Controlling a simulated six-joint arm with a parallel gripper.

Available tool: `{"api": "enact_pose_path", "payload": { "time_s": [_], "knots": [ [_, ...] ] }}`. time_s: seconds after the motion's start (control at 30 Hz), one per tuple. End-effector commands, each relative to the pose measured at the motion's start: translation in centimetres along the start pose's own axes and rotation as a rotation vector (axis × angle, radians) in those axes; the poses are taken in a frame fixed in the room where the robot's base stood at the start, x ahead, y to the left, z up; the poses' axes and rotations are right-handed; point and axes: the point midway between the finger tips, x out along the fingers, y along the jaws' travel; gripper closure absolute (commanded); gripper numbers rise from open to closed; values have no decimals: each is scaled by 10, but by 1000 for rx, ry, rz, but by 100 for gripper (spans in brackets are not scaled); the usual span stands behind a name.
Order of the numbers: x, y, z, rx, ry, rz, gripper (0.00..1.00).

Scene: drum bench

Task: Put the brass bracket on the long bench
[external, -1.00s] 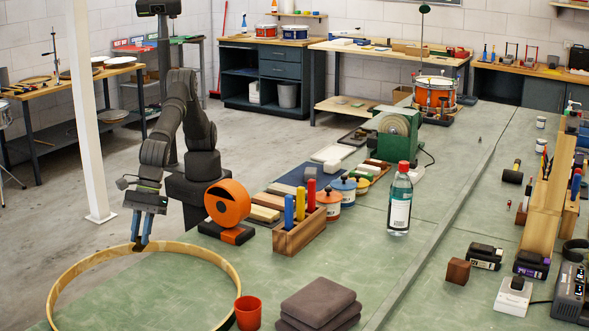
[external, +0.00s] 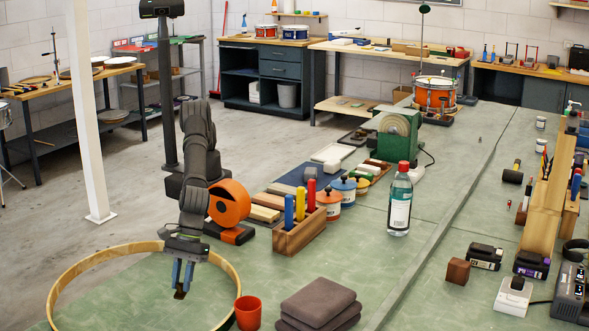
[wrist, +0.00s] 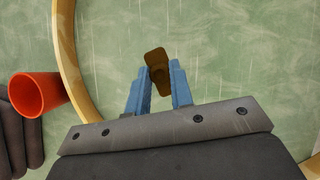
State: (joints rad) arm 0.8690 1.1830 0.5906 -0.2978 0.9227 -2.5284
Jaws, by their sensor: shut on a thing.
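My gripper (external: 182,284) points down and is shut on the brass bracket (external: 180,294), a small dark brown-gold piece. In the wrist view the bracket (wrist: 157,68) shows between the blue fingers (wrist: 157,84), sticking out past their tips. The bracket is over the green-topped long bench (external: 350,250), within the outline of the wooden hoop. I cannot tell whether it touches the bench top or hangs just above it.
A large wooden hoop (external: 60,289) rings the area under my gripper. A red cup (external: 248,312) stands just outside the hoop, with folded dark cloths (external: 318,303) beside it. An orange tape-like wheel (external: 230,203) and a wooden block holder (external: 300,236) stand behind. Green surface inside the hoop is clear.

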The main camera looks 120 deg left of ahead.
Motion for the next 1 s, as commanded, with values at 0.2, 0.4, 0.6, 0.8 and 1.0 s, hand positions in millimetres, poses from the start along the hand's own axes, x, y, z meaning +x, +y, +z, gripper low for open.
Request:
{"api": "enact_pose_path", "payload": {
  "time_s": [0.2, 0.4, 0.6, 0.8, 1.0],
  "knots": [
    [27, -1, -16, 0, 2, -2, 100],
    [32, -1, -18, 0, 0, -1, 100],
    [34, -1, -20, 0, 1, -1, 100],
    [35, -1, -20, 0, 1, -1, 58],
    [34, -1, -20, 0, 1, -1, 58]
  ]
}}
